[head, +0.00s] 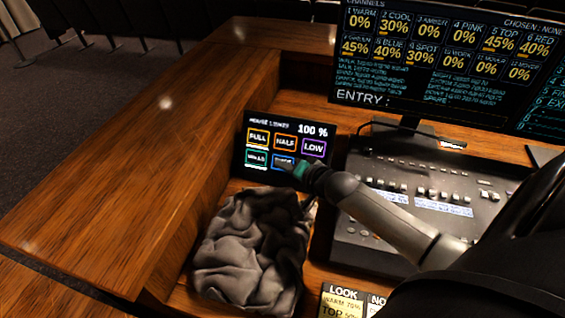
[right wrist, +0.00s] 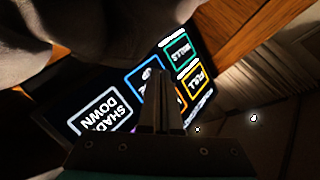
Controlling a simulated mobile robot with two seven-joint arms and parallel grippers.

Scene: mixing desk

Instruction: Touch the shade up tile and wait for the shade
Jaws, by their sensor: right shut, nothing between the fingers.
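The touch panel (head: 270,176) stands upright on the desk, headed "HOUSE LIGHTS" and "100 %". Its lower middle tile, outlined in blue (head: 283,161), is partly covered and its label is hard to read; this blue tile also shows in the right wrist view (right wrist: 146,76). The tile "SHADE DOWN" (right wrist: 103,113) is legible in the right wrist view. My right gripper (head: 300,169) is shut and empty, its fingertips (right wrist: 160,74) in front of the panel by the blue tile. I cannot tell whether they touch it. My left gripper is not in view.
A crumpled grey cloth (head: 252,250) lies just below the panel. A mixing desk (head: 420,205) sits to the right, under my right arm. A monitor (head: 440,60) with channel percentages stands behind. The wooden ledge (head: 130,170) at left is bare.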

